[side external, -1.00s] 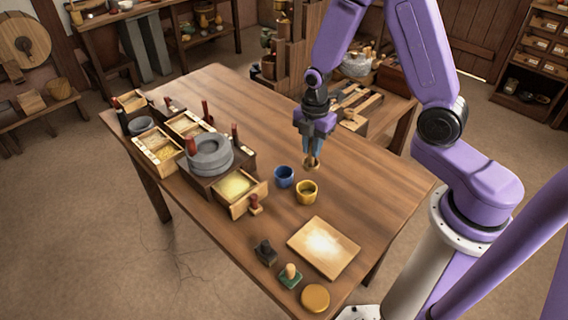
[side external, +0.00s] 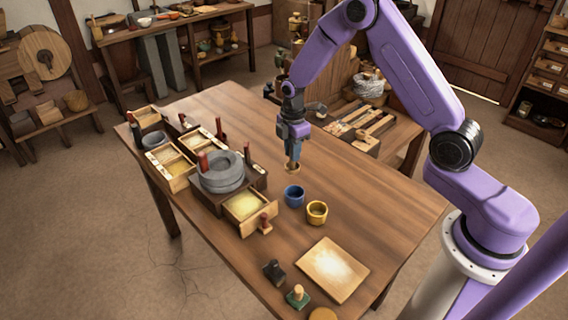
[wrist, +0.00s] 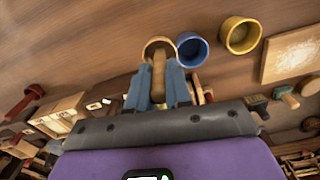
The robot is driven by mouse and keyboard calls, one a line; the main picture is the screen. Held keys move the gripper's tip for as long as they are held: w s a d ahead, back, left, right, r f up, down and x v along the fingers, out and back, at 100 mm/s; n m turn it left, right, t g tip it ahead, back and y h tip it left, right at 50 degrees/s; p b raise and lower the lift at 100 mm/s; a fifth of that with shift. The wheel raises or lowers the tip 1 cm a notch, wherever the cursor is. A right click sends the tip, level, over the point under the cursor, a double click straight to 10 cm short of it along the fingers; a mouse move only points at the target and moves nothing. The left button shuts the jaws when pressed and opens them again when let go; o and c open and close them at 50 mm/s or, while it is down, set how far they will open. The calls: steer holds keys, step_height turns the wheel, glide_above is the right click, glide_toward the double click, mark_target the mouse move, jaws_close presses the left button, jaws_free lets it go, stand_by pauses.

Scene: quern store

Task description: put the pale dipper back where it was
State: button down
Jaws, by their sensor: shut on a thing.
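My gripper (side external: 293,150) is shut on the pale dipper (side external: 292,167), which hangs below the fingers, over the table behind the blue cup (side external: 294,196). In the wrist view the dipper's round bowl (wrist: 158,43) shows beyond the fingertips, with its handle between the blue fingers of my gripper (wrist: 158,82). The blue cup (wrist: 191,49) appears just right of the bowl there. The yellow cup (side external: 317,212) stands beside the blue one, and also shows in the wrist view (wrist: 240,35). I cannot tell the dipper's exact height above the table.
A grey stone quern (side external: 222,173) stands left, with an open drawer of yellow meal (side external: 245,206) and several boxes. A pale board (side external: 333,270) lies at the front, near a black stamp (side external: 274,271) and a green stamp (side external: 298,296). The wooden table (side external: 235,115) is clear at the back.

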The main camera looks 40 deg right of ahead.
steer(key=shift+w+f, duration=0.6)
steer(key=shift+f, duration=0.6)
steer(key=shift+w+f, duration=0.6)
steer(key=shift+f, duration=0.65)
steer(key=shift+w+f, duration=0.6)
steer(key=shift+f, duration=0.6)
steer(key=shift+f, duration=0.15)
steer(key=c, duration=1.1)
jaws_free()
steer(key=shift+o, duration=0.2)
